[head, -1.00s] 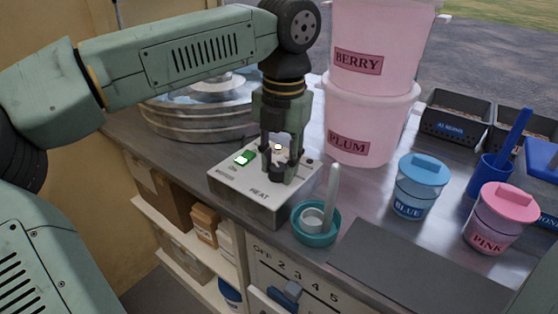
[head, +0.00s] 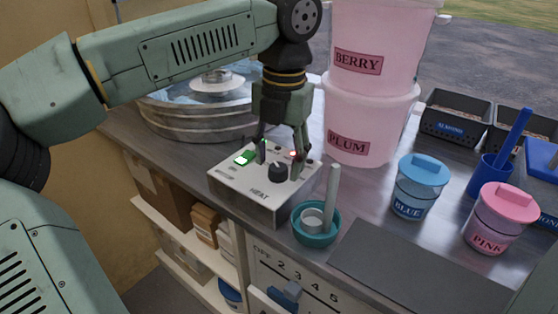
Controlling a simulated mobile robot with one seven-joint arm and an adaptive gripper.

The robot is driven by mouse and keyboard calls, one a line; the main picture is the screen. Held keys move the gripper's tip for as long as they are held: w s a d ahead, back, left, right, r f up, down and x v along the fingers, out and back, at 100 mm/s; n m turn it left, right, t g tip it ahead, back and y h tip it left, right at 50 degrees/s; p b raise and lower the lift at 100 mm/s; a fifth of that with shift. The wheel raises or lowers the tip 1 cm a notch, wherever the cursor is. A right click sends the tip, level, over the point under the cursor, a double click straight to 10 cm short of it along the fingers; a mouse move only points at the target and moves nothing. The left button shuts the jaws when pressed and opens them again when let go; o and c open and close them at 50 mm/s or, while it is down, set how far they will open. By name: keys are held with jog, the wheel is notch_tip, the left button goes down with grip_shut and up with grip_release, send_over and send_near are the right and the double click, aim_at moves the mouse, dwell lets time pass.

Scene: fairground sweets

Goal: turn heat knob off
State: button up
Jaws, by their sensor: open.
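The heat knob (head: 277,173) is a small black round knob on top of the grey control box (head: 245,193) marked HEAT. A lit green switch (head: 244,157) sits at the box's left, and a small reddish light shows behind the knob. My gripper (head: 281,152) points down just above and behind the knob. Its two fingers are spread apart with nothing between them. The knob appears clear of the fingers. The knob's pointer direction is too small to tell.
A teal bowl (head: 316,236) with a pale upright handle stands close at the box's right front. Pink tubs marked BERRY (head: 372,45) and PLUM (head: 366,125) stand behind right. A round metal pan (head: 195,125) is behind left. A dark mat (head: 420,270) lies bare at the front right.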

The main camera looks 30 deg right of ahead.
aim_at(281, 167)
notch_tip(281, 167, up, 6)
jog(key=shift+s+d+r, duration=0.1)
jog(key=shift+s+r, duration=0.05)
dwell(0.6)
